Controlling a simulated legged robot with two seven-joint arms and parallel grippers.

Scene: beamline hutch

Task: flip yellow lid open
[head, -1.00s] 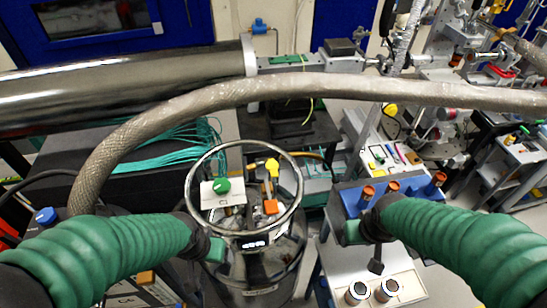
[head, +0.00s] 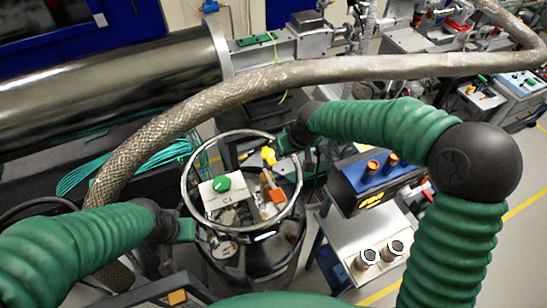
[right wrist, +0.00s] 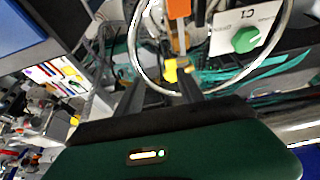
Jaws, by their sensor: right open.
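The yellow lid (head: 268,155) is a small yellow piece inside the metal ring on top of the dewar (head: 265,262). It also shows in the right wrist view (right wrist: 171,72), just beyond my fingertips and nearer the right-hand finger. My right gripper (head: 281,146) reaches in from the right at the ring's far side, close to the lid. In the right wrist view its fingers (right wrist: 160,86) are apart with nothing clearly between them; I cannot tell whether one touches the lid. My left gripper (head: 187,229) is left of the ring, its finger gap not readable.
Inside the ring (head: 187,190) are a white box with a green knob (head: 221,184) and an orange piece (head: 278,196). A thick braided hose (head: 330,70) arches behind. A blue rack (head: 375,175) and a white cart top (head: 345,238) stand on the right.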

